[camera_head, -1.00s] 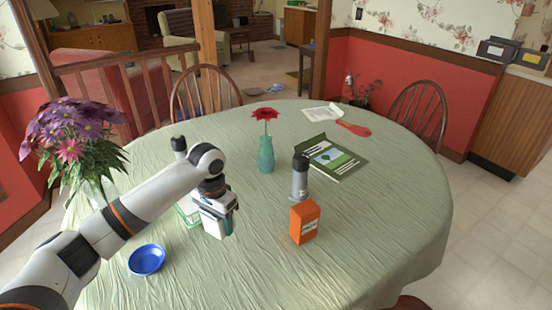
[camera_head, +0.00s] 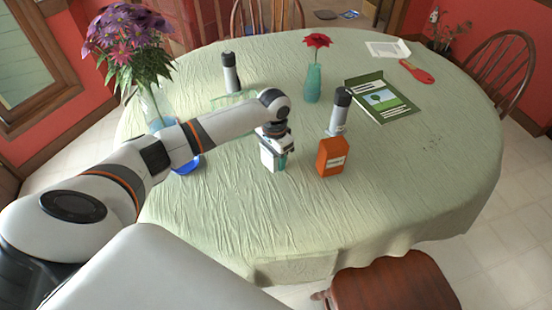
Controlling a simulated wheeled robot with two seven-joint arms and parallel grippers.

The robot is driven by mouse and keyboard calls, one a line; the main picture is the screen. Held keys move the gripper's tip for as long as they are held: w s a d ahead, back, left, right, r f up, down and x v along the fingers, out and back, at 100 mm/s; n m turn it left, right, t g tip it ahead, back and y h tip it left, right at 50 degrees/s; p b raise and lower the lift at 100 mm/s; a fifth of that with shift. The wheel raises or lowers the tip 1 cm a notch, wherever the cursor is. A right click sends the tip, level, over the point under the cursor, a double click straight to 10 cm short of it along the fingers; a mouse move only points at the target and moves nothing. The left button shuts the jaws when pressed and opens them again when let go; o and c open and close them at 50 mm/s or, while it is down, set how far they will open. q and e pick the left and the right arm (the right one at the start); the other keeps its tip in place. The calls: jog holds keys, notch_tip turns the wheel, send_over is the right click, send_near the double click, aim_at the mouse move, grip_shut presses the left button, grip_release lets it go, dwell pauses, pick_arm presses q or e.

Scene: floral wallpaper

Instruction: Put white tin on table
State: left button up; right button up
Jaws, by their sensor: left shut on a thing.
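My left gripper (camera_head: 274,150) reaches in over the near middle of the table and points down. It is shut on a small white block-shaped thing (camera_head: 268,158), which looks like the white tin. The gripper hides part of it, and I cannot tell whether its underside touches the cloth. The table (camera_head: 400,170) is covered by a pale green cloth. My right gripper is not in view.
An orange container (camera_head: 332,157) and a grey, black-capped bottle (camera_head: 341,112) stand right of the gripper. A blue bowl (camera_head: 187,165) is partly behind my arm.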

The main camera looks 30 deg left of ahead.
pick_arm(q)
notch_tip(320, 180, down, 3)
jog(key=shift+s+a+r, duration=0.1)
jog(key=shift+a+r, duration=0.05)
jog(key=shift+r, duration=0.05)
jog(key=shift+f, duration=0.1)
jog(key=o, duration=1.1)
notch_tip(320, 180, up, 12)
jog(key=shift+r, duration=0.15)
